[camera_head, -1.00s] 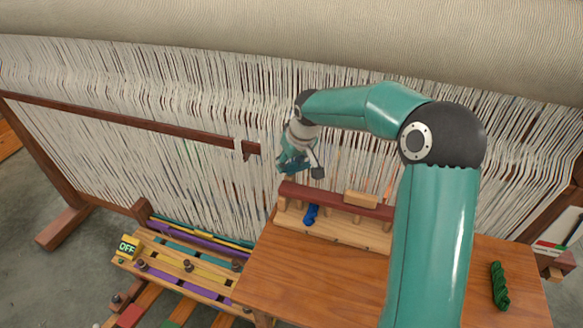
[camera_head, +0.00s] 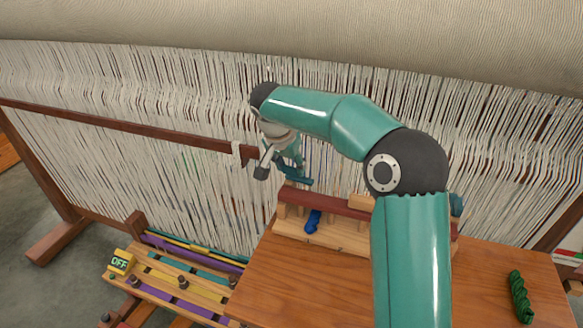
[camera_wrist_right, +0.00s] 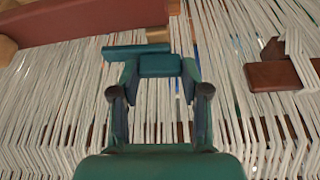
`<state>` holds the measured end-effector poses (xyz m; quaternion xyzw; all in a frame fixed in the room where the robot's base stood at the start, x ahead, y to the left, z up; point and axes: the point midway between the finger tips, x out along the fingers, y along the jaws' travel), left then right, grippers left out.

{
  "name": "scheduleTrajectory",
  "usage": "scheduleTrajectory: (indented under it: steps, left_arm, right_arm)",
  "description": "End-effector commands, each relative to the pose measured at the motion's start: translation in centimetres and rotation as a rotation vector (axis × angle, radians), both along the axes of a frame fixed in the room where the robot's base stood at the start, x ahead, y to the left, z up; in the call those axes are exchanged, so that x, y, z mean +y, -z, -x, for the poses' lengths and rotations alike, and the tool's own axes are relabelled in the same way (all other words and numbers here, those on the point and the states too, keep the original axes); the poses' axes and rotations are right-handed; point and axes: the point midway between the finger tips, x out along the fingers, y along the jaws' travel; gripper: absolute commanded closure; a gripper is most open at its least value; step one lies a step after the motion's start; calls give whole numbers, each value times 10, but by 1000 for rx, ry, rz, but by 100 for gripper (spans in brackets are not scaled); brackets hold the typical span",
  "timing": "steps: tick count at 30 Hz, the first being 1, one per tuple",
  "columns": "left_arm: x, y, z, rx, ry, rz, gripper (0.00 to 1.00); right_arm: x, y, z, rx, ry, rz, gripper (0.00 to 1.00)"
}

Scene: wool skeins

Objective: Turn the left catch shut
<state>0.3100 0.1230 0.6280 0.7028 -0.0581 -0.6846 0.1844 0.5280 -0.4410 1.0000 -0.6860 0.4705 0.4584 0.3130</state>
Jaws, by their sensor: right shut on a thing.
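The left catch (camera_wrist_right: 137,52) looks like a teal bar with a block at the left end of the dark red bar (camera_head: 345,206). In the wrist view it lies crosswise close to that bar (camera_wrist_right: 90,20). My right gripper (camera_wrist_right: 160,68) is shut on its teal block, one finger on each side. In the head view my right gripper (camera_head: 294,174) is just above the red bar's left end, in front of the threads. Its own teal colour makes the catch's exact angle hard to tell. Another teal piece (camera_head: 456,204) shows at the bar's right end, partly behind my arm. My left gripper is out of view.
White warp threads (camera_head: 180,190) hang close behind the gripper. A blue skein (camera_head: 313,220) lies in the wooden rack under the bar. A green skein (camera_head: 520,297) lies on the table (camera_head: 290,290). A pedal frame with an OFF sign (camera_head: 121,261) stands at lower left.

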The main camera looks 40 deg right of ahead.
Motion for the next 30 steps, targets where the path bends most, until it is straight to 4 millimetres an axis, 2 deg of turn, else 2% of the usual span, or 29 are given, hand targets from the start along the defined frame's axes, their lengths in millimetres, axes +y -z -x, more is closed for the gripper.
scheduleTrajectory:
  steps: [11, 21, 30]
  left_arm:
    - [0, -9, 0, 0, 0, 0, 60]
    - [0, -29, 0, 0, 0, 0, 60]
    - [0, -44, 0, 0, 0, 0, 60]
  right_arm:
    - [3, -2, -5, -6, 353, -5, 89]
    - [3, -3, -7, -8, 667, -8, 89]
    - [3, -2, -8, -10, 861, -10, 89]
